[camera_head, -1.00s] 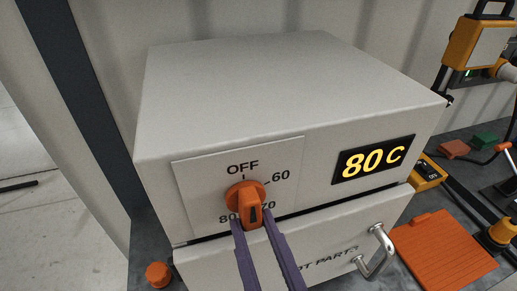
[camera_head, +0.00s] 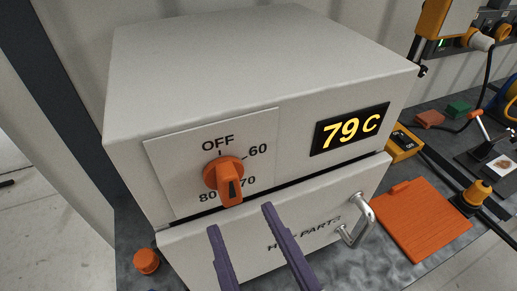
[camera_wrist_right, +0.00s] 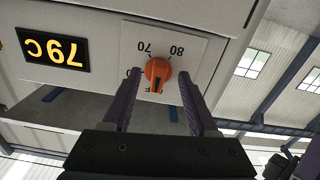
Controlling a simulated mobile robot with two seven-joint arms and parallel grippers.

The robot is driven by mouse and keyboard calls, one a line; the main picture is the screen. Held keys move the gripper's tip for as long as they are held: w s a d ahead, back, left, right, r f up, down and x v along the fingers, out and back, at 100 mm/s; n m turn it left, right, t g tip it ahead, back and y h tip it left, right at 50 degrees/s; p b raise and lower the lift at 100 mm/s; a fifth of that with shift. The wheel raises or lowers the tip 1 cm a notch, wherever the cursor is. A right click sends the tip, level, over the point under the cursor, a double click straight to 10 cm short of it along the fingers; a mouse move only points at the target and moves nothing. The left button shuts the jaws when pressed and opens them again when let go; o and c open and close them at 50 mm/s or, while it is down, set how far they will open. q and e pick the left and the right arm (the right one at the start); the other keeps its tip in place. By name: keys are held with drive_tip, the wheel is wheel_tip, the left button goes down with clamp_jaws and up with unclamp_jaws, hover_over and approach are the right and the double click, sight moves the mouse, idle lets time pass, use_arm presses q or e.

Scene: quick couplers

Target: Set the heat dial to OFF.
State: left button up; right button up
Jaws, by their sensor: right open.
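The orange heat dial (camera_head: 222,178) sits on a pale plate on the front of the grey box. OFF is printed above it, 60 and 70 to its right, 80 at lower left. Its raised grip carries a black mark; I cannot tell for sure which label it points at. The dial also shows in the right wrist view (camera_wrist_right: 157,70), upside down, between the finger lines. My right gripper (camera_head: 240,218) has two purple fingers, open and empty, below and in front of the dial, apart from it. My left gripper is out of view.
The display (camera_head: 349,129) reads 79 C. Below is a drawer (camera_head: 200,270) with a metal handle (camera_head: 358,222). An orange cap (camera_head: 146,261) stands at left. An orange mat (camera_head: 425,222) and a yellow-orange device (camera_head: 403,145) lie on the bench at right.

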drive_tip(key=v, duration=0.6)
drive_tip(key=shift+s+b, duration=0.3)
drive_tip(key=shift+b, duration=0.15)
